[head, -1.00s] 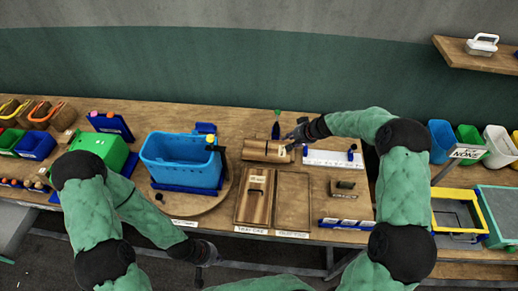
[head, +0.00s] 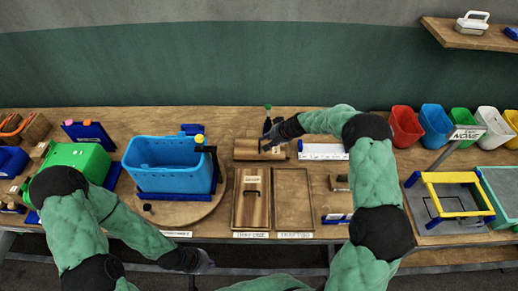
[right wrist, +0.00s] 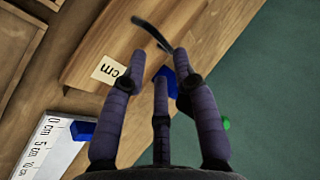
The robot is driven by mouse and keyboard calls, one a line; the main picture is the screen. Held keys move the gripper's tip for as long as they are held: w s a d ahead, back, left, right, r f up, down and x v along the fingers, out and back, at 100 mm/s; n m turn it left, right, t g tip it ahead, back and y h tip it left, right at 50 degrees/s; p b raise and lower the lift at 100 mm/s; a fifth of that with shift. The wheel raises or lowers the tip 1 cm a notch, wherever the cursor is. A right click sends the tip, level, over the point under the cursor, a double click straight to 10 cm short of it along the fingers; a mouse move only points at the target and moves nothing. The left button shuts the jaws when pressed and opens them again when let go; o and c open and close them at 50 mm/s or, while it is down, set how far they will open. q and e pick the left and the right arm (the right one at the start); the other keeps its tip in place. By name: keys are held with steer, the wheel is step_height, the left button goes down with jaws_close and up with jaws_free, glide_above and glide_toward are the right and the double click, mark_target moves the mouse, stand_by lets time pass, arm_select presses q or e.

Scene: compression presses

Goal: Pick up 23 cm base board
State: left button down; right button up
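A wooden board (head: 247,154) with a dark handle lies at the back middle of the bench. In the right wrist view, the board (right wrist: 118,47) shows a tag reading "cm", with its number not legible, and the thin curved handle (right wrist: 152,33). My right gripper (head: 268,146) is over this board's right part. In the right wrist view, its fingers (right wrist: 161,62) are apart, with the handle just beyond their tips and no grasp visible. A second board with a handle (head: 251,205) lies in the left tray slot. My left gripper (head: 207,266) hangs low before the bench; its fingers are unclear.
An empty wooden tray (head: 293,202) is beside the second board. A blue basket (head: 168,166) stands on a round turntable (head: 215,212) at left. A white ruler strip (head: 322,150) lies right of the board. A yellow frame (head: 452,180) is at right.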

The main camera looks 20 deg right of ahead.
mark_target(262, 143)
steer(key=shift+x, duration=3.05)
steer(key=shift+w+d, duration=0.15)
jaws_close()
